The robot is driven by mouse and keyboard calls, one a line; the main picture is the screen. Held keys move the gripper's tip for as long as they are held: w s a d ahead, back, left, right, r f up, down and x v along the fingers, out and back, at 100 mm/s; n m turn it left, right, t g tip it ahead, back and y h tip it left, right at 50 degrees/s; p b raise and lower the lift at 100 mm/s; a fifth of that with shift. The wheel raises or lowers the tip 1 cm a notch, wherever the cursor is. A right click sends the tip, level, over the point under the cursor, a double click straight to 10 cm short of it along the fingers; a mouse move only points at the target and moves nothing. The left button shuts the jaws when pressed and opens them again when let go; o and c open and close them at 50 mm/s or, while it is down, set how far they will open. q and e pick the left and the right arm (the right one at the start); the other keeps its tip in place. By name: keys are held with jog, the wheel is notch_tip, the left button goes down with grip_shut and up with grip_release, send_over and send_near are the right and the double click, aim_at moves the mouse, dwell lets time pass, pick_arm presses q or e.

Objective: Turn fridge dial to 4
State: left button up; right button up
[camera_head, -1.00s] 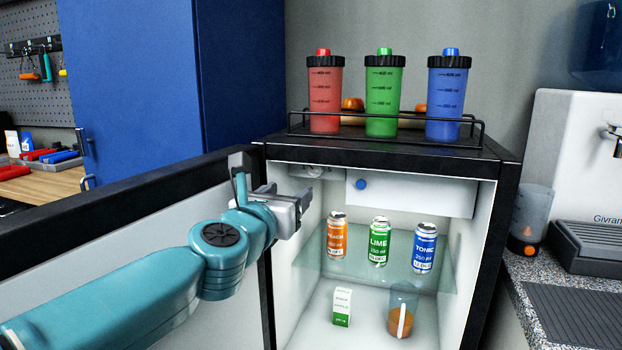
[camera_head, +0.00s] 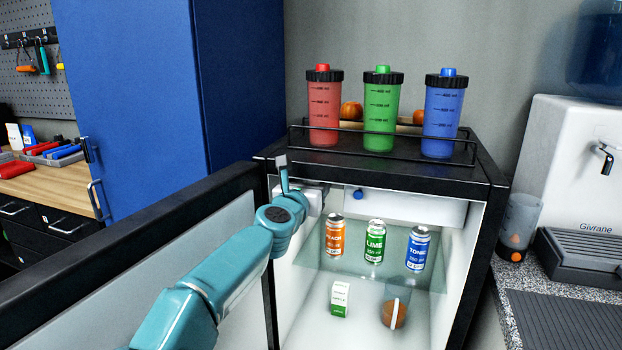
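The small fridge (camera_head: 478,235) stands open, its door (camera_head: 150,235) swung out to the left. My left gripper (camera_head: 322,188) is at the upper left inside the fridge, just under its ceiling. The fingers are small and partly hidden by the gripper body, so I cannot tell whether they are open or shut. A blue round knob (camera_head: 358,195) shows on the white freezer box (camera_head: 415,208), to the right of my gripper. My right gripper is not in view.
An orange can (camera_head: 334,235), green can (camera_head: 375,243) and blue can (camera_head: 417,250) stand on the glass shelf. Below are a small carton (camera_head: 340,298) and a glass (camera_head: 394,311). A rack (camera_head: 297,140) with red, green and blue bottles is on top.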

pick_arm(q)
jog(key=c, duration=1)
jog(key=shift+m, duration=0.7)
jog(key=shift+c, duration=0.2)
jog(key=o, duration=1)
jog(key=shift+o, duration=0.2)
